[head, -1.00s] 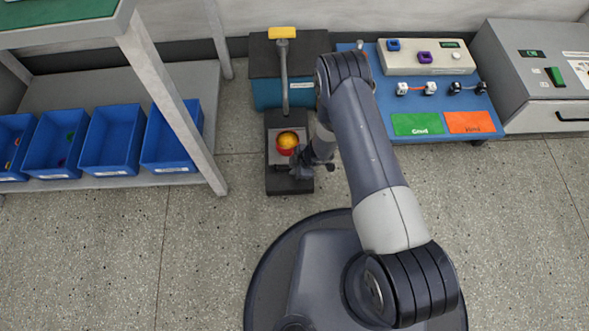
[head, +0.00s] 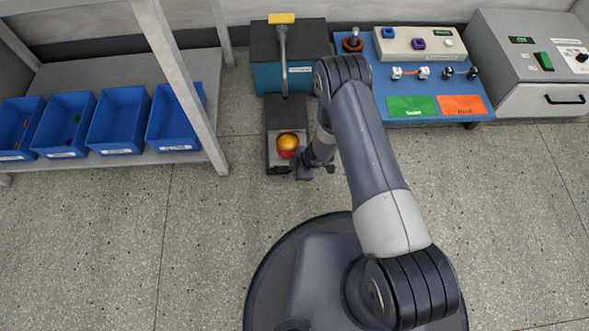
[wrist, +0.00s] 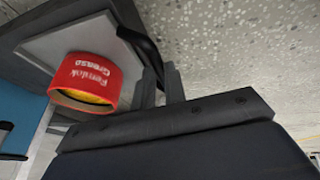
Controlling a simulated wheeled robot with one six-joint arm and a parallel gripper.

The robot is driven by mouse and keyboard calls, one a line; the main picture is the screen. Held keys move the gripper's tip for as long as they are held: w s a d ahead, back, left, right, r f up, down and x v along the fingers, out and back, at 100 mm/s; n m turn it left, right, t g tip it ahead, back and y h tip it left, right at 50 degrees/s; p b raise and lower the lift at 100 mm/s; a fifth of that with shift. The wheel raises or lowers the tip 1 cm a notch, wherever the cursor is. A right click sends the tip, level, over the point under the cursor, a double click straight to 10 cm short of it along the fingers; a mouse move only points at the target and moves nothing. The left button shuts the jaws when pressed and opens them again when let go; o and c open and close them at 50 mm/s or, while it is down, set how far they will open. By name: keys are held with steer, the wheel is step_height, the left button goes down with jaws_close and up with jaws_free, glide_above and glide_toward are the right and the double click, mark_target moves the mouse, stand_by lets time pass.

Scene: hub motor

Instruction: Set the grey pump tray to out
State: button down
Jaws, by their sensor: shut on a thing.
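The grey pump tray (head: 273,160) is at the front of the dark pump base, toward me. It also shows in the wrist view as a light grey plate (wrist: 75,42). A red can with a yellow top (head: 287,145) stands on it; in the wrist view the can (wrist: 90,80) reads "Grease". My gripper (head: 304,170) is at the tray's front right corner. In the wrist view the fingers (wrist: 161,85) are shut on a dark curved handle (wrist: 140,35) at the tray's edge. The exact contact is partly hidden.
The pump's blue and black housing (head: 283,78), with a yellow-topped lever (head: 282,18), stands behind the tray. A blue bench (head: 380,115) is to the right. A shelf with several blue bins (head: 118,122) is left. The floor in front is clear.

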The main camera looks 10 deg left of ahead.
steer(key=c, duration=1.5)
jaws_free()
steer(key=shift+s, duration=0.25)
steer(key=shift+o, duration=0.2)
steer(key=shift+d, duration=0.1)
steer(key=w+p+v, duration=0.1)
steer(key=p+v, duration=0.3)
steer(key=v, duration=0.6)
steer(key=shift+s+d+r+p, duration=0.15)
steer(key=shift+s+r+p, duration=0.2)
steer(key=shift+s, duration=0.2)
steer(key=b+x, duration=0.1)
steer(key=x, duration=0.2)
steer(key=b+x, duration=0.2)
steer(key=x, duration=0.2)
steer(key=b+x, duration=0.1)
steer(key=x, duration=0.3)
steer(key=shift+w+r+b, duration=0.1)
steer(key=shift+w+b, duration=0.15)
steer(key=shift+b, duration=0.15)
steer(key=shift+w, duration=0.45)
